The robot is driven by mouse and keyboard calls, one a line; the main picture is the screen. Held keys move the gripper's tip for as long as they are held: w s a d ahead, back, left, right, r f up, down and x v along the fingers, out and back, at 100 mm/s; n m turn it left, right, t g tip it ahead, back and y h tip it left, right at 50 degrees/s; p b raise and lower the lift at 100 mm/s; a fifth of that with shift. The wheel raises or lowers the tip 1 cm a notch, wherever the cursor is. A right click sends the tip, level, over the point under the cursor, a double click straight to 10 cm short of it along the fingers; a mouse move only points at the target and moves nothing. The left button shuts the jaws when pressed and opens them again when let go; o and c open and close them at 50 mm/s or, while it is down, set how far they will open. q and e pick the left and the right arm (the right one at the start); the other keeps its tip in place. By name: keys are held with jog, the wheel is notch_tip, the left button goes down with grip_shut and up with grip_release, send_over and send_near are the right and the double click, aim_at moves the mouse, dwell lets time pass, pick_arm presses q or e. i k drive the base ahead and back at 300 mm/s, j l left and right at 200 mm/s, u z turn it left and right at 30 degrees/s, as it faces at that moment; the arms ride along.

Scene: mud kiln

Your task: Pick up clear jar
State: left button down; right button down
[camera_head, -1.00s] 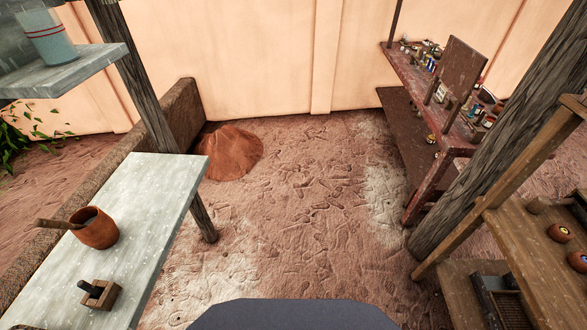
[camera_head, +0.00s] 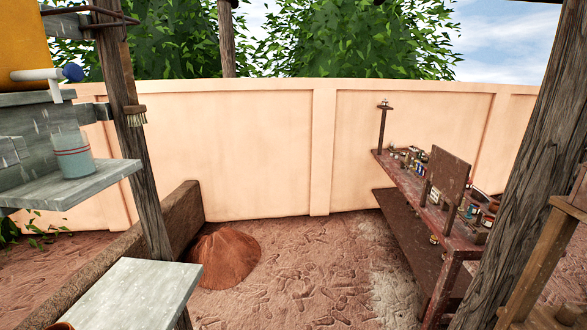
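A clear jar (camera_head: 74,157) with red bands and pale bluish contents stands upright on a grey-white wooden shelf (camera_head: 75,188) at the left. It stands below a blue-handled tap (camera_head: 70,73) fixed to a yellow container (camera_head: 24,42). Neither of my grippers shows in the head view, so I cannot see what they hold or where they are.
A post with a hanging brush (camera_head: 134,116) stands right of the shelf. Below is a pale table (camera_head: 140,290). A reddish clay heap (camera_head: 223,257) lies on the ground. A cluttered red-brown bench (camera_head: 440,220) stands at right. The ground between is open.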

aim_at(72, 149)
jog(key=u, duration=1.35)
